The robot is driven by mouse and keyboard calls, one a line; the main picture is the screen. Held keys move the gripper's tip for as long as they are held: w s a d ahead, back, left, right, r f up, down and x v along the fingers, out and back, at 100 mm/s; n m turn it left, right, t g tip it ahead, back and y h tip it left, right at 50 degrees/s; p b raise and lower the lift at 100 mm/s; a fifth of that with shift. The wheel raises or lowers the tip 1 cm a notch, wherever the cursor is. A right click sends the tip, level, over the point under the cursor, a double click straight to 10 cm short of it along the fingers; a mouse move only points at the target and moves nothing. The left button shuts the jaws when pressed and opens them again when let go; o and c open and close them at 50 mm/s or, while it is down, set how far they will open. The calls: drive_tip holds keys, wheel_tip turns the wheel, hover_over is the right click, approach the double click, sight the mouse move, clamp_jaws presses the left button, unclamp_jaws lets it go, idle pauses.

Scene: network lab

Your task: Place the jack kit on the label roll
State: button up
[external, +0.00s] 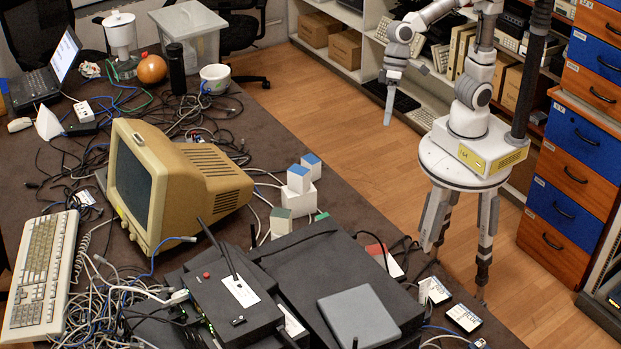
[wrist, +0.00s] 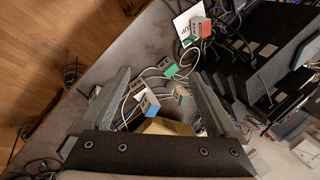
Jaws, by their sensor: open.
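My gripper (external: 388,112) hangs open and empty over the floor, to the right of the desk and well above it. Its two fingers frame the wrist view (wrist: 157,90), apart with nothing gripped. A group of small white boxes stands mid-desk: one with a blue top (external: 300,178), another blue-topped one (external: 312,162), and one with a grey-green top (external: 281,221). In the wrist view a blue-faced box (wrist: 150,104) and a green-faced box (wrist: 170,70) show beyond the fingers. I cannot tell which item is the jack kit or the label roll.
A beige monitor (external: 185,180) stands left of the boxes. Black network devices (external: 233,298) and a grey flat box (external: 358,318) fill the front. Loose cables (external: 105,310) and a keyboard (external: 42,265) lie left. The right desk strip (external: 335,205) is fairly clear.

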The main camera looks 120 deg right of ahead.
drive_tip(key=shift+s+d+r+n+t+h, duration=0.65)
drive_tip(key=shift+s+d+n+t+h, duration=0.6)
drive_tip(key=shift+s+n, duration=4.75)
drive_tip(key=s+r+m+p, duration=0.3)
drive_tip(key=r+p, duration=0.4)
drive_tip(key=shift+a+r+g+p, duration=0.15)
drive_tip(key=shift+r+g+p, duration=0.2)
drive_tip(key=shift+r+p, duration=0.05)
drive_tip(key=shift+s+h, duration=0.1)
drive_tip(key=shift+h, duration=0.15)
